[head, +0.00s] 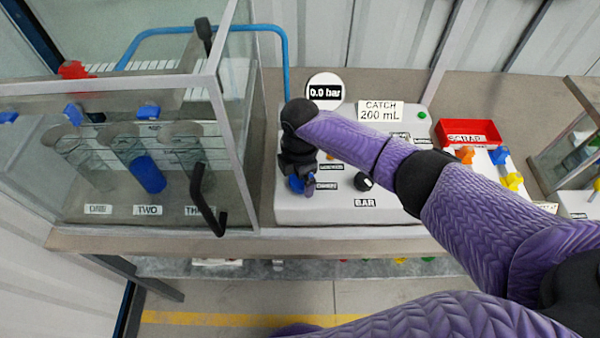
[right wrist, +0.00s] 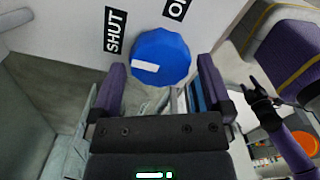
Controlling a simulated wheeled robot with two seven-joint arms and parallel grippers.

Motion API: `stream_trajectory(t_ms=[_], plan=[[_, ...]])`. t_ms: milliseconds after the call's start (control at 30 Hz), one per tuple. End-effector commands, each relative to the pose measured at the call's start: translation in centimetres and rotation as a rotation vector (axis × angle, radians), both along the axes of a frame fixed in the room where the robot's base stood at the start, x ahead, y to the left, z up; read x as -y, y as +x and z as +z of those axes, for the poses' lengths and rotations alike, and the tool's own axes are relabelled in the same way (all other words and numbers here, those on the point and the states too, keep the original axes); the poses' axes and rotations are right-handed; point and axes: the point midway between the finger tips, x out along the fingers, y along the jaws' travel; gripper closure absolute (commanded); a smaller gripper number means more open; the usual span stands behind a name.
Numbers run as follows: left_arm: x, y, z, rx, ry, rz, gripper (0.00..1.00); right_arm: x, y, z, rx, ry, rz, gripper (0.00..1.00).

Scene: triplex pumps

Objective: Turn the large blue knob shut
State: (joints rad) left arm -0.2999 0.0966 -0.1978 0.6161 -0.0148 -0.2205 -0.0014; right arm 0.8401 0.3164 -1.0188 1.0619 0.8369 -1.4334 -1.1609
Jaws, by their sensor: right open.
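The large blue knob (right wrist: 160,57) is a faceted disc with a white mark on its left part. In the right wrist view it lies just beyond my fingertips, with a SHUT label (right wrist: 115,30) to its left and a partly cut-off label starting with O (right wrist: 175,8) at its upper right. My right gripper (right wrist: 161,88) is open, with one finger on each side below the knob and nothing seen between them. In the head view my right gripper (head: 303,188) points down over the left part of the white panel and hides what is under it. My left gripper is not seen.
The white panel (head: 410,210) carries a 0.0 bar gauge (head: 325,91), a CATCH 200 mL sign (head: 381,111) and a black BAR dial (head: 363,181). A glass case (head: 237,130) with a black handle (head: 207,202) stands close at left. A red SCRAP tray (head: 483,126) is at right.

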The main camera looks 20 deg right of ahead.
Motion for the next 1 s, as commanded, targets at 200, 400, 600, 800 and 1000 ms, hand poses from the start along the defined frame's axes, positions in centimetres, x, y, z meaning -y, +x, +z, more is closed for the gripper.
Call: stream_trajectory(t_ms=[200,400,600,800,1000], plan=[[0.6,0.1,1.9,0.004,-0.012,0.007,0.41,0.0,0.1,5.4,0.006,0.001,0.002,0.0],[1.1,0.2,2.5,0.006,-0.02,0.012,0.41,0.0,0.1,9.1,0.004,0.001,0.001,0.0],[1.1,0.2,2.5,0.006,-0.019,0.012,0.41,0.0,0.0,9.8,0.001,0.0,0.002,0.0],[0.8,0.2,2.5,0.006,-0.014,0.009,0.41,0.0,0.0,9.7,0.001,0.0,0.001,0.0],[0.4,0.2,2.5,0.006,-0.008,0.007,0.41,-1.1,-1.1,8.7,-0.001,0.025,-0.018,0.0]])
